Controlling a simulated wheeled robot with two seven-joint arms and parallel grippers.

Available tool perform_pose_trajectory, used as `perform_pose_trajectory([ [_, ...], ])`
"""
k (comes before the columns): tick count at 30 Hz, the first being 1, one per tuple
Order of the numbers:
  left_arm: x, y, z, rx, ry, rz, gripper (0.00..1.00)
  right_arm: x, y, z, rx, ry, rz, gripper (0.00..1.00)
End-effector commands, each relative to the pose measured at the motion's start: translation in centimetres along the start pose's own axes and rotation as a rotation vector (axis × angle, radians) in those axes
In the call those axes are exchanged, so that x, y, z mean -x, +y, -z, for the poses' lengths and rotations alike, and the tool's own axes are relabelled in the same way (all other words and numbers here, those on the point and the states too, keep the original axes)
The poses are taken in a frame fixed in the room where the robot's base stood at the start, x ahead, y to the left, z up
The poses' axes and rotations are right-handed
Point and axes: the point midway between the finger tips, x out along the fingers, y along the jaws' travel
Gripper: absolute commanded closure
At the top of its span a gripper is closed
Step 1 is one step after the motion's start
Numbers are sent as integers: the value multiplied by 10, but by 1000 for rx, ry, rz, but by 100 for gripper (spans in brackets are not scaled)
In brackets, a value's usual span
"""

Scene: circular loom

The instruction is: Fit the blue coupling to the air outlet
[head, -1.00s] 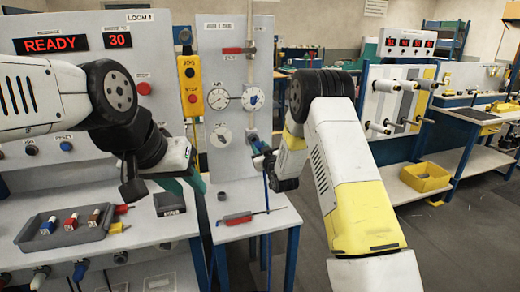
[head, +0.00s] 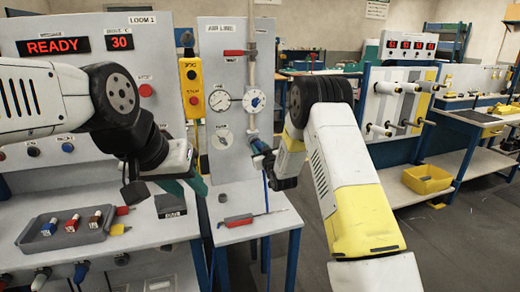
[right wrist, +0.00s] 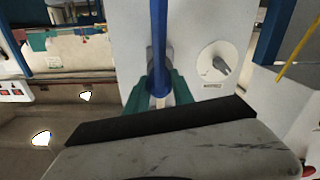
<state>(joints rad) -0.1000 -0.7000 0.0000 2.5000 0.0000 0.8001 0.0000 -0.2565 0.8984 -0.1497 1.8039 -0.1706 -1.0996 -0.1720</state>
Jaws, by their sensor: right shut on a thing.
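My right gripper (head: 262,154) is at the front of the pale air panel (head: 223,75), shut on the blue coupling. A blue hose (head: 267,195) hangs below it. In the right wrist view, the green fingers (right wrist: 160,96) close around a pale piece at the end of the blue hose (right wrist: 158,35). Most of the coupling is hidden by the fingers. The air outlet (head: 251,135) seems to be the small grey fitting on the panel just above the gripper. Whether coupling and outlet touch cannot be told. My left gripper (head: 197,186) hangs over the left bench; its opening is unclear.
A red-handled tool (head: 238,222) lies on the small table. A grey tray (head: 62,246) with several bobbin-like pieces is on the left bench. A yellow bin (head: 427,179) stands on the right shelf.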

Motion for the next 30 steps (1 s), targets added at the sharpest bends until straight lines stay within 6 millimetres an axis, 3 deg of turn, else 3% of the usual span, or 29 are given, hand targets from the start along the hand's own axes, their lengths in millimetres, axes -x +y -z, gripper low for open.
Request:
perform_pose_trajectory([
  [19,0,0,0,0,0,0,64,-13,0,0,0,1,0,100],
  [20,0,0,0,0,0,0,64,-14,0,0,0,1,0,69],
  [23,0,0,0,0,0,0,64,-13,0,0,0,0,0,49],
  [24,0,0,0,0,0,0,64,-13,0,0,0,0,0,46],
  [30,0,0,0,0,0,0,64,-13,0,0,0,0,0,46],
])
